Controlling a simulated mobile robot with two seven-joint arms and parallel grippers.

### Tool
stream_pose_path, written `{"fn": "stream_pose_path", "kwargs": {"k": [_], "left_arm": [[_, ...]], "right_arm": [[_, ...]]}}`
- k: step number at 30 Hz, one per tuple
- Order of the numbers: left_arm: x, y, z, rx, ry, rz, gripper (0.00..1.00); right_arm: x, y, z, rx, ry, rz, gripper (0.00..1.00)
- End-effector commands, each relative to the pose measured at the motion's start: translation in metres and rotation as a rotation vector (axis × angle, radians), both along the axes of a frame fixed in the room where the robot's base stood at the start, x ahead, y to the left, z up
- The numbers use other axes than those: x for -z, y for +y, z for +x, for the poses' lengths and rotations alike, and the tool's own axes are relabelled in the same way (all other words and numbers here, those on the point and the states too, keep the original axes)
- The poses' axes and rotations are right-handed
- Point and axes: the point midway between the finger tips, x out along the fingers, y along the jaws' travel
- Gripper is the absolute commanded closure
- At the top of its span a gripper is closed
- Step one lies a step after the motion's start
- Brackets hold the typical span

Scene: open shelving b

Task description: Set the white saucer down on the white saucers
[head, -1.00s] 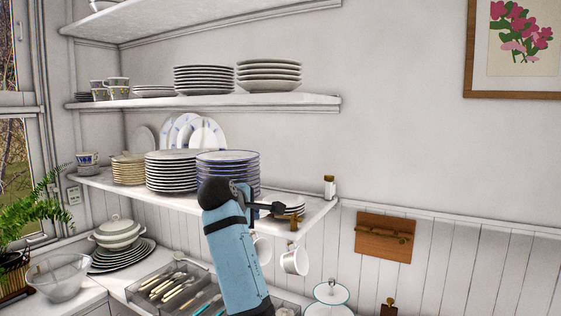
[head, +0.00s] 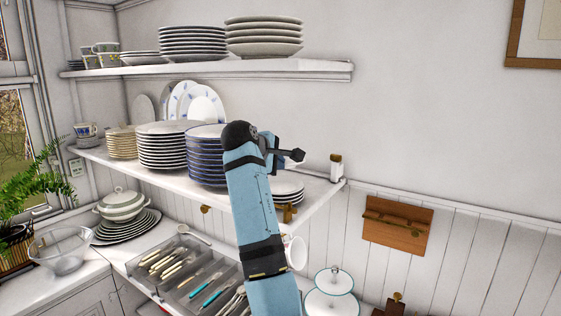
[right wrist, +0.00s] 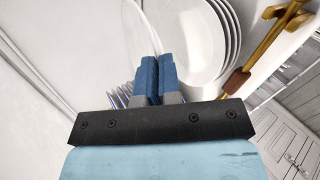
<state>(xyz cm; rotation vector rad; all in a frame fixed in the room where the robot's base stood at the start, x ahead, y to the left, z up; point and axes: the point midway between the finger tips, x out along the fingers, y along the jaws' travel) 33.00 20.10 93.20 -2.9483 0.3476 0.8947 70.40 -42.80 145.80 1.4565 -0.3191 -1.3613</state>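My right gripper (head: 294,155) is above the right end of the middle shelf. Its blue fingers (right wrist: 159,80) are close together in the right wrist view, with a thin pale sliver running out from their tips. I take this for the white saucer (right wrist: 140,22), seen nearly edge-on. A little white also shows below the fingertips in the head view. The stack of white saucers (head: 288,189) is on the shelf just below the gripper, partly hidden by my arm. In the right wrist view the stack (right wrist: 195,45) lies just past the fingers, on the right. My left gripper is not in view.
Blue-rimmed plates (head: 206,160) and a taller white plate stack (head: 162,150) stand left of my arm on the same shelf. A small shaker (head: 336,168) stands at the shelf's right end. A white mug (head: 297,252) hangs below. The upper shelf (head: 210,69) carries more plates.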

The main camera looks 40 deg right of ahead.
Motion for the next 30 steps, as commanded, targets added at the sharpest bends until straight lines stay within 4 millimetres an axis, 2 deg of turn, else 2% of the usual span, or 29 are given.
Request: {"fn": "stream_pose_path", "kwargs": {"k": [14, 30], "left_arm": [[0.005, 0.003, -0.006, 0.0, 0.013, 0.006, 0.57], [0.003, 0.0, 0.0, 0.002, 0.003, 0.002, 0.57]], "right_arm": [[0.001, 0.001, 0.0, -0.002, -0.002, -0.001, 1.0], [0.038, 0.001, 0.0, -0.002, -0.002, -0.001, 1.0]]}}
